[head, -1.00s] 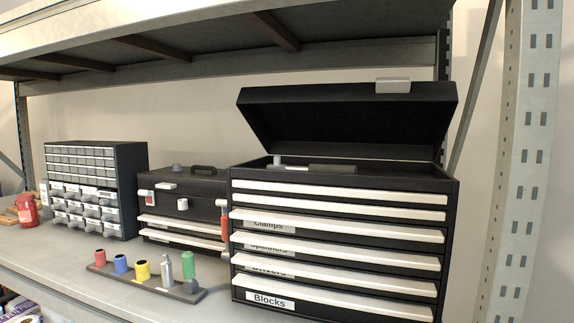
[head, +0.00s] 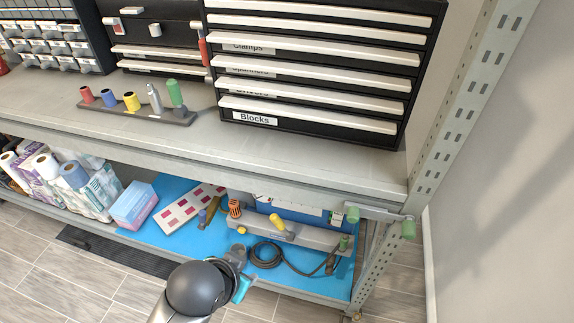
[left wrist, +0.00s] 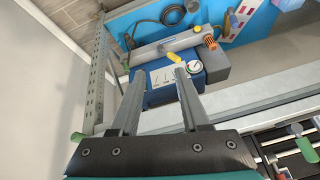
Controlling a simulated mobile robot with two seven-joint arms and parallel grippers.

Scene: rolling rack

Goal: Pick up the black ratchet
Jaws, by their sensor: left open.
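I cannot make out a black ratchet for certain in either view now. My left gripper shows low in the head view, in front of the lower shelf, with its fingertips hard to tell there. In the left wrist view my left gripper (left wrist: 160,73) is open, with nothing between its fingers. Beyond the fingers are a blue box with a dial (left wrist: 193,69) and a grey bar with tools. My right gripper is not in view.
The upper shelf (head: 300,145) holds a black drawer chest (head: 310,20) and a tool rack (head: 130,110). On the lower shelf's blue mat (head: 165,185) lie a coiled black cable (head: 265,258) and a grey tool bar (head: 310,237). A perforated post (head: 455,110) stands at the right.

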